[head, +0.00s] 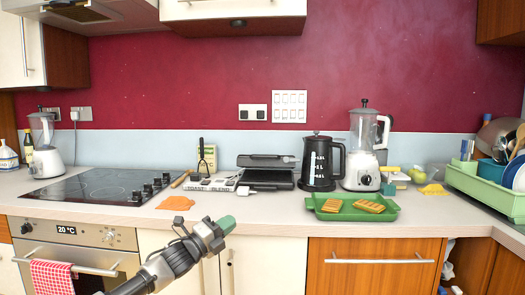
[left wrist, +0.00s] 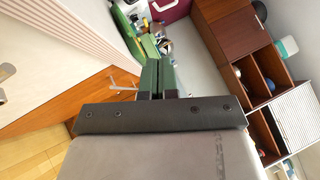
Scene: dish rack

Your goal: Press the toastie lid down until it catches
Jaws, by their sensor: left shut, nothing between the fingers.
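The toastie maker is a dark, flat appliance at the back of the counter, left of the kettle. Its lid (head: 266,160) shows above its base (head: 266,180), with a dark gap between them; I cannot tell the exact angle. My left gripper (head: 228,224) has green fingers and is in front of the counter edge, below and left of the toastie maker and apart from it. Its fingers (left wrist: 158,72) are shut together with nothing between them in the left wrist view. My right gripper is not in view.
A green tray (head: 330,216) with waffle-like toasties stands at the front edge, right of the toastie maker. A black kettle (head: 322,163) and a blender (head: 362,165) stand behind it. An orange mat (head: 175,203) lies left. The hob (head: 95,186) is further left.

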